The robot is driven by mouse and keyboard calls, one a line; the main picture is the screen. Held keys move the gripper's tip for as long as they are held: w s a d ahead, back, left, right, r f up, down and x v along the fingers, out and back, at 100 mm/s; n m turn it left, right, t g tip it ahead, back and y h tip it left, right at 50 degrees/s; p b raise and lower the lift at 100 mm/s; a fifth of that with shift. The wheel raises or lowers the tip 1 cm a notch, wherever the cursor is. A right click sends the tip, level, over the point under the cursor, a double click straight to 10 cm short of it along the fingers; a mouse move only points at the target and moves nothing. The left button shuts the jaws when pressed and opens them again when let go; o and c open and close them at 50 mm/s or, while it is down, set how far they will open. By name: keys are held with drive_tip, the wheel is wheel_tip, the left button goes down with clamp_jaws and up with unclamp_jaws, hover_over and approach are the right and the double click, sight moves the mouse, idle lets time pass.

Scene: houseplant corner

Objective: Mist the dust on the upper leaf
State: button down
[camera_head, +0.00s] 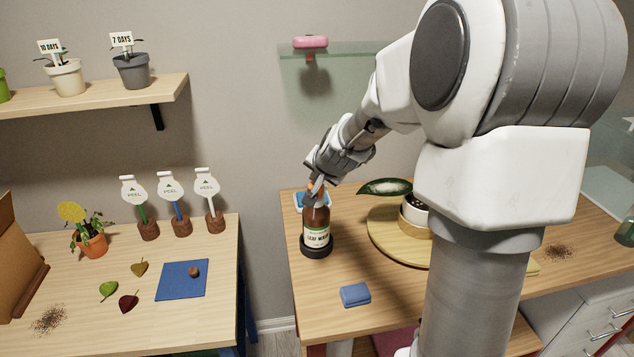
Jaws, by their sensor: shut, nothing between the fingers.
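A brown bottle with a pale "LEAF WASH" label (317,237) stands upright in a dark round holder (317,251) near the left edge of the right table. My gripper (317,190) is shut and empty, pointing down at the bottle's top. Its fingers hide most of the bottle's head, and I cannot tell whether they touch it. My arm hides the rest of the plant.
The pot stands on a round wooden board (384,234). A glass shelf (350,50) holds a pink object (310,42). Dark specks (558,252) lie at right.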

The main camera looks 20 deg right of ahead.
drive_tip(key=shift+f, duration=0.2)
drive_tip(key=shift+f+b, duration=0.35)
drive_tip(key=shift+b, duration=0.3)
drive_tip(key=shift+r, duration=0.1)
drive_tip(key=shift+r, duration=0.25)
wheel_tip(320, 180, up, 6)
drive_tip(key=p, duration=0.5)
drive_tip(key=shift+r, duration=0.1)
idle(2.6)
